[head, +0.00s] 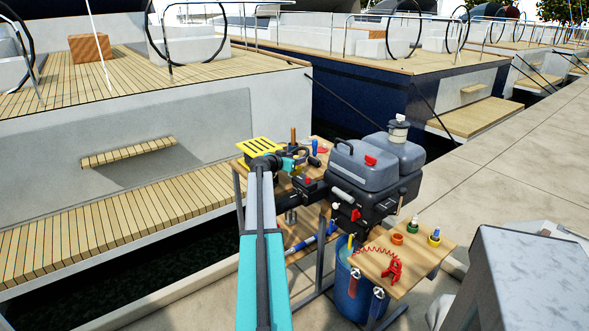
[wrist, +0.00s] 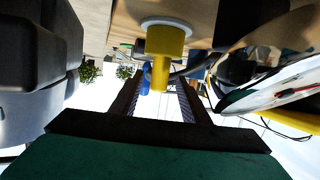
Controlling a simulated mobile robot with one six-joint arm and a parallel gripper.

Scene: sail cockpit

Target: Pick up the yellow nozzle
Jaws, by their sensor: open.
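The yellow nozzle (wrist: 162,50) shows in the wrist view, which looks upside down, with a white ring at its base against a wooden board (wrist: 205,22). My gripper (wrist: 160,85) is open, its two dark fingers reaching towards the nozzle. The nozzle's tip appears between the fingers, with no clear contact visible. In the head view my gripper (head: 303,160) is over the far wooden bench, and I cannot make out the yellow nozzle there.
Dark grey canisters (head: 362,165) stand right of my gripper. A yellow slotted rack (head: 261,148) lies to its left. A blue nozzle (head: 315,147) is close behind. The nearer wooden shelf (head: 404,283) holds coloured rings and a red coil. Open paving (head: 500,150) lies to the right.

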